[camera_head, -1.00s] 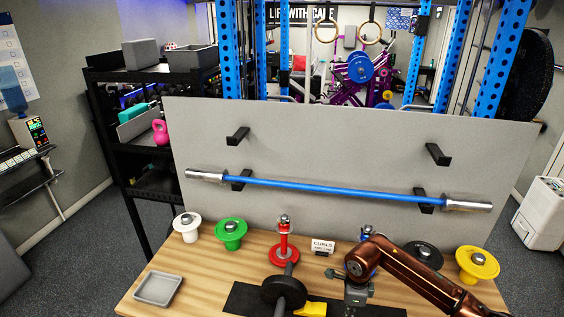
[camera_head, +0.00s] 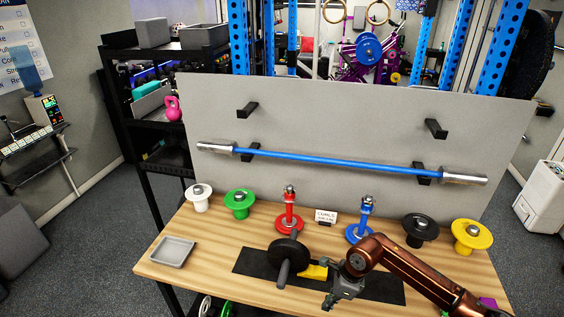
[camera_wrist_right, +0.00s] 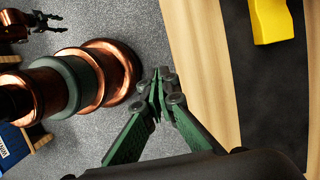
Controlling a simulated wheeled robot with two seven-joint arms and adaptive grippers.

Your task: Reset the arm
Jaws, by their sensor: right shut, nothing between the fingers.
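My right arm, copper-coloured, comes in from the lower right in the head view. Its gripper (camera_head: 329,302) is over the front part of the wooden table, right of the dumbbell. In the right wrist view the green fingers (camera_wrist_right: 162,82) are closed together with nothing between them. Grey floor shows beyond the fingertips there, with the table edge to their right. My left gripper is outside the head view. In the right wrist view a dark gripper on a copper arm, my left one (camera_wrist_right: 50,22), shows small at the top left, its fingers apart and empty.
The wooden table (camera_head: 200,232) bears a dumbbell (camera_head: 286,257) and yellow block (camera_head: 313,272) on a black mat (camera_head: 376,288), and a grey tray (camera_head: 172,252). Coloured weight-plate stands line its back. A blue bar (camera_head: 330,162) rests on a grey panel (camera_head: 340,120) behind.

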